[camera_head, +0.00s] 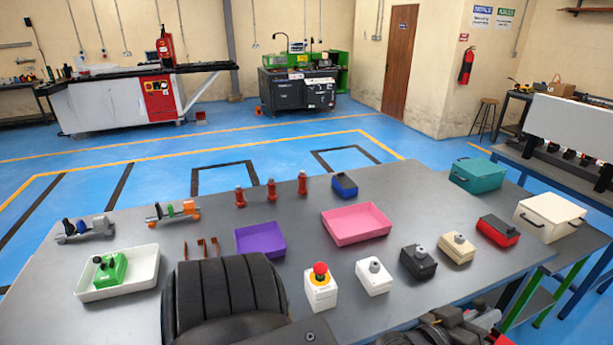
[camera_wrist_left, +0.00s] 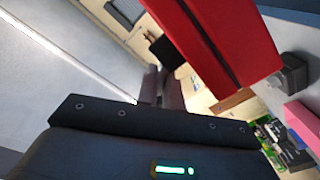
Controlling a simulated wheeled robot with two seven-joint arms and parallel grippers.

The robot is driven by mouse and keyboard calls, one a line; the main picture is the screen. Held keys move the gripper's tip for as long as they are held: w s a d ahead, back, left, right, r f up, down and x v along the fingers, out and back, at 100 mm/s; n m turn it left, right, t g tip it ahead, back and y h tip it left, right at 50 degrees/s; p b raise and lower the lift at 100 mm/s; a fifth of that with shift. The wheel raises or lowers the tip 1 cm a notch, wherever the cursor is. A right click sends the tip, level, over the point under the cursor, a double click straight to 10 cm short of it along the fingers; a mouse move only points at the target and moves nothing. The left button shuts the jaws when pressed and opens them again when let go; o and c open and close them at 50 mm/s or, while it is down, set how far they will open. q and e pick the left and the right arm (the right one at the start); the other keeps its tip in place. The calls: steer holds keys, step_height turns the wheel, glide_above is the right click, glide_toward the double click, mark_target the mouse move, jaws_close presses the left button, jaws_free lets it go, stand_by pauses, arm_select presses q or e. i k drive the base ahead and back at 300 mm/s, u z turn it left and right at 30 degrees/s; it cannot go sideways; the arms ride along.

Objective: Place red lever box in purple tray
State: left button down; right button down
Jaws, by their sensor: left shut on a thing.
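My left gripper (camera_head: 458,325) is at the bottom edge of the head view, right of centre. In the head view only a bit of red shows beside the gripper, and the rest is hidden or cut off. The purple tray (camera_head: 260,239) lies empty on the grey table, left of the pink tray, well away from the gripper. My right gripper is not in view.
The pink tray (camera_head: 357,223) is empty. A white tray (camera_head: 122,290) holds a green box (camera_head: 110,270). An emergency-stop box (camera_head: 320,290) and white, black and beige lever boxes stand between the gripper and the trays. Red, teal and cream cases stand at right.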

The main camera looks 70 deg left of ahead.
mark_target(261, 245)
steer(key=k, duration=0.65)
steer(key=u, duration=1.05)
